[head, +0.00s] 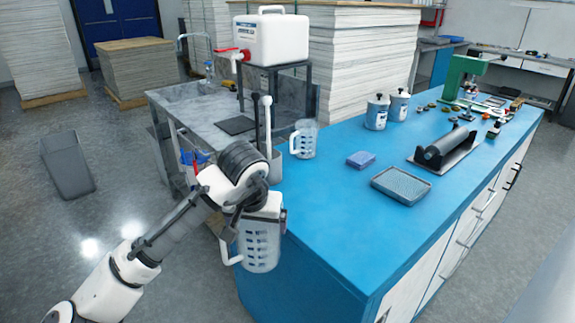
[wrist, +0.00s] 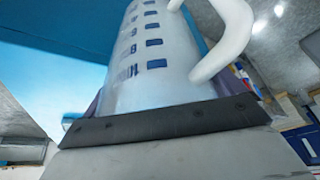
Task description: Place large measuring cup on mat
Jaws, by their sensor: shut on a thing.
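The large measuring cup (head: 259,247) is clear with blue markings and a white handle on its left side. My gripper (head: 262,207) is shut on it near its top and holds it roughly upright, by the near left edge of the blue bench. In the wrist view the cup (wrist: 150,60) fills the space beyond the dark finger of my gripper (wrist: 165,122), its handle to the right. A dark flat mat (head: 237,125) lies bare on the grey side table, farther back, apart from the cup.
A second clear measuring cup (head: 304,140) stands on the blue bench (head: 330,225). A white jug (head: 271,40) with a red tap stands on a rack behind the mat. A blue sponge (head: 361,160) and grey tray (head: 400,187) lie on the bench. Its near part is clear.

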